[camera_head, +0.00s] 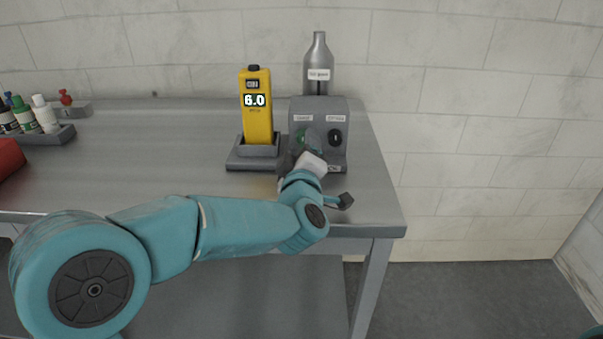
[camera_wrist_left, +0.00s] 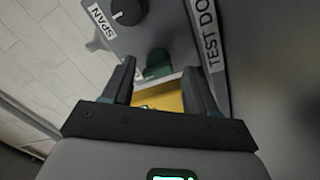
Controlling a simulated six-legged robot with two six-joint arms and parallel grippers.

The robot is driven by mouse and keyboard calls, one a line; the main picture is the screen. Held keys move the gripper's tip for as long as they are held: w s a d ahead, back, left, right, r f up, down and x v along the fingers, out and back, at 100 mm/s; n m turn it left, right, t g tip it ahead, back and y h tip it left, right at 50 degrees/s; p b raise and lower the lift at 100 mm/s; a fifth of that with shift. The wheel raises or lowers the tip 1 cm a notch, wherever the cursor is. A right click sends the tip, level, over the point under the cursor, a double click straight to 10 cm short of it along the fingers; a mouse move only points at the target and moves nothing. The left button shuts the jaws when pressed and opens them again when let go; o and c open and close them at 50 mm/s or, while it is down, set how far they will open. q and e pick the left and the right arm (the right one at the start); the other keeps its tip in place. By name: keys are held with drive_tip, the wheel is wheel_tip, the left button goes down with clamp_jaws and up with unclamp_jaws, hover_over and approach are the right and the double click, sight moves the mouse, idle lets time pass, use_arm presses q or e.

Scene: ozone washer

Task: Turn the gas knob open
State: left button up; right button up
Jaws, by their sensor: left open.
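A grey box (camera_head: 335,113) on the table has two knobs on its front. The left knob is green (camera_head: 300,141) and partly hidden by my left gripper. The right knob is black (camera_head: 336,137). The head view's labels above them are too small to read. My left gripper (camera_head: 303,149) is at the green knob. In the left wrist view its two dark fingers (camera_wrist_left: 162,78) are apart, with the green knob (camera_wrist_left: 156,64) between them near the tips; contact cannot be told. The black knob (camera_wrist_left: 128,10) lies beyond, beside a SPAN label. My right gripper is not in view.
A metal bottle (camera_head: 318,62) stands behind the box. A yellow meter (camera_head: 257,108) reading 6.0 stands in a dark dock (camera_head: 240,157) close left of the box. Small bottles (camera_head: 43,113) stand far left. The metal table (camera_head: 185,150) is clear in between.

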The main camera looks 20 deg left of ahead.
use_arm(q)
drive_tip(key=v, duration=1.4)
drive_tip(key=shift+s, duration=0.4)
drive_tip(key=shift+d+f, duration=0.1)
